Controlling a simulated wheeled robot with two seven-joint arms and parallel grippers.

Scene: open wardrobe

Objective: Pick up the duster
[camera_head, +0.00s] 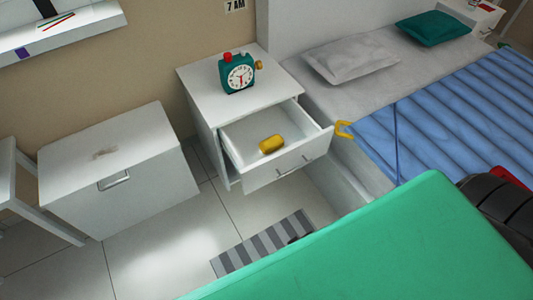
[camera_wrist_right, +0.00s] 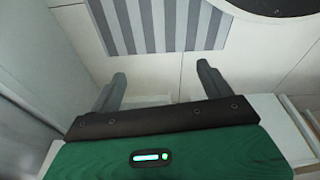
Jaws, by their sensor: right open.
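I cannot clearly identify a duster in either view. A small yellow object (camera_head: 271,144) with a rounded body lies in the open drawer (camera_head: 240,134) of the white nightstand; I cannot tell whether it is the duster. A yellow hook-shaped piece (camera_head: 343,130) shows at the bed's near edge, beside the drawer's right corner. My right gripper (camera_wrist_right: 162,84) is open and empty in the right wrist view, its dark fingers wide apart above the pale floor, short of the striped mat. My left gripper is in neither view.
A teal alarm clock (camera_head: 238,75) stands on the nightstand top (camera_head: 202,81). A white cabinet (camera_head: 130,178) is at left, the bed with a blue cover (camera_head: 455,125) at right. A grey striped mat (camera_head: 262,244) lies on the floor; it also shows in the wrist view (camera_wrist_right: 165,25).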

